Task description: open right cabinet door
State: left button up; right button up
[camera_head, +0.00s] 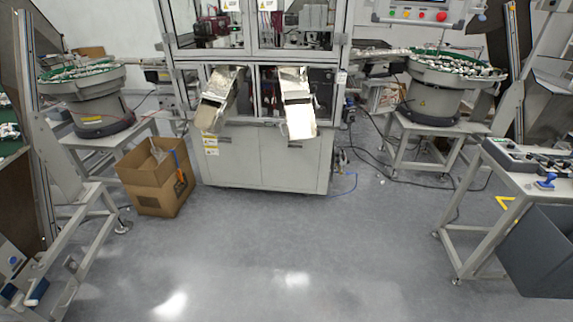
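The cabinet is a light grey machine (266,187) at the back centre. Its lower front has a right door panel (296,163) and a left door panel (227,163), both looking shut. Above are framed windows, including an upper right glass door (300,42) that also looks shut. I cannot tell which right door is meant. Two shiny metal chutes (297,103) (217,97) stick out from the front above the lower panels. Neither of my grippers is in view.
An open cardboard box (152,190) stands on the floor left of the cabinet. Bowl feeders (83,88) (445,86) stand on both sides. A control table (530,165) and dark bin (545,250) are at right. Cables lie right of the cabinet. The floor in front is clear.

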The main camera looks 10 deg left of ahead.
aim_at(295, 164)
jog(key=i+z, duration=0.4)
jog(key=i, duration=2.4)
